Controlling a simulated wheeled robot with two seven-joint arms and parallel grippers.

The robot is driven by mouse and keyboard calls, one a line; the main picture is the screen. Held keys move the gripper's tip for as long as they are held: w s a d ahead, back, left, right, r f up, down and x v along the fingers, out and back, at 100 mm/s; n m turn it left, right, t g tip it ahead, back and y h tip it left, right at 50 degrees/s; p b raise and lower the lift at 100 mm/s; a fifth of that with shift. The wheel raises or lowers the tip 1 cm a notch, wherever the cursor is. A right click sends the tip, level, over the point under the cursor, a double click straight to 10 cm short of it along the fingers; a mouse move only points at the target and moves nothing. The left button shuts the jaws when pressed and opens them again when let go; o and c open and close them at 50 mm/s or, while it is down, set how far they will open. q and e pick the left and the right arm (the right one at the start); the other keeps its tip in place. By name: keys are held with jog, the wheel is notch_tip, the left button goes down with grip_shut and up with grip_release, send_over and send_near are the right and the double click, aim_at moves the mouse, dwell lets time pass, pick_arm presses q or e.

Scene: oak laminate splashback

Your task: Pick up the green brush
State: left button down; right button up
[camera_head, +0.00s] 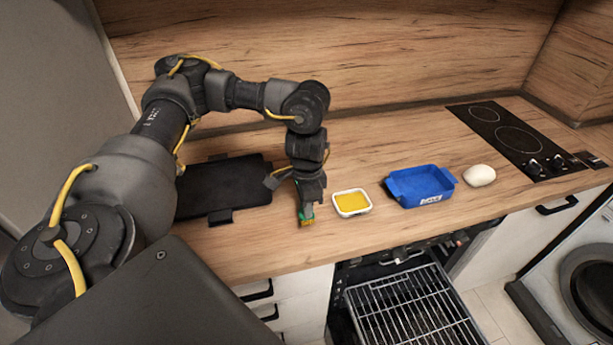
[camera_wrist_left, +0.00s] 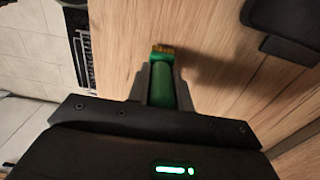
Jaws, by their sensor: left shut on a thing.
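The green brush (camera_wrist_left: 162,88) is between the two fingers of my left gripper (camera_wrist_left: 163,80) in the left wrist view, with its yellowish bristle end pointing away from the wrist. In the head view the left gripper (camera_head: 307,210) points down at the wooden counter, left of a small white dish. It is shut on the brush, of which only a small green and yellow part (camera_head: 306,219) shows below the fingers. I cannot tell whether the brush touches the counter. My right gripper is not in view.
A white dish with yellow contents (camera_head: 352,203), a blue tray (camera_head: 421,187) and a white rounded object (camera_head: 479,175) stand to the right. A black board (camera_head: 228,186) lies left. A hob (camera_head: 517,138) is at the far right. An open oven rack (camera_head: 415,310) is below the front edge.

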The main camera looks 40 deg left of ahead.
pick_arm(q)
jog(key=s+d+r+b, duration=0.2)
jog(key=d+r+b, duration=0.1)
jog(key=d+r, duration=0.8)
jog(key=shift+d+r, duration=0.2)
jog(key=shift+d, duration=1.3)
